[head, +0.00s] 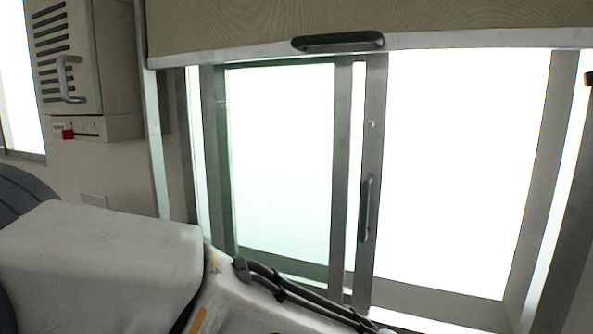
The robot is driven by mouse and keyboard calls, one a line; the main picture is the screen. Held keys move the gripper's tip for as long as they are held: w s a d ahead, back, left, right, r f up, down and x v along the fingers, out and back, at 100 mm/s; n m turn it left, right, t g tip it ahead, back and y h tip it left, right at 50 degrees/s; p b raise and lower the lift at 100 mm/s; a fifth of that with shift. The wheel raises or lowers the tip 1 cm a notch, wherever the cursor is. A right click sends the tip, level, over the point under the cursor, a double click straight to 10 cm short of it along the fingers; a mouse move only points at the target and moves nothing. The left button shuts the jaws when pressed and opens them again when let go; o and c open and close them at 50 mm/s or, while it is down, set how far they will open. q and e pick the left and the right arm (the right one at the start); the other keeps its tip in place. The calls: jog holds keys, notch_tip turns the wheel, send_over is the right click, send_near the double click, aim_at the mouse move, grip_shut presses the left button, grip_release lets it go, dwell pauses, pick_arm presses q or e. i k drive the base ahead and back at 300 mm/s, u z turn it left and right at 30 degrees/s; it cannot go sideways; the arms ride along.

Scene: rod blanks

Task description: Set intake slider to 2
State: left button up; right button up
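The intake slider is most likely the small red knob (68,134) at the left end of a dark horizontal slot. The slot runs along the lower front of a beige vented wall unit (102,126) at the upper left. A small white label (57,128) sits beside the knob, and a few tick marks stand above the slot. The label and tick numbers are too small to read. Neither my left nor my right gripper shows in the head view.
The unit's louvred door (75,35) has a grey bar handle (67,80). To the right is a bright sliding window (280,160) with a dark vertical handle (366,208). A beige blind (450,18) with a dark handle (338,42) hangs above it. Pale bulky shapes fill the lower left.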

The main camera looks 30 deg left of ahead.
aim_at(65, 135)
jog(key=u, duration=1.9)
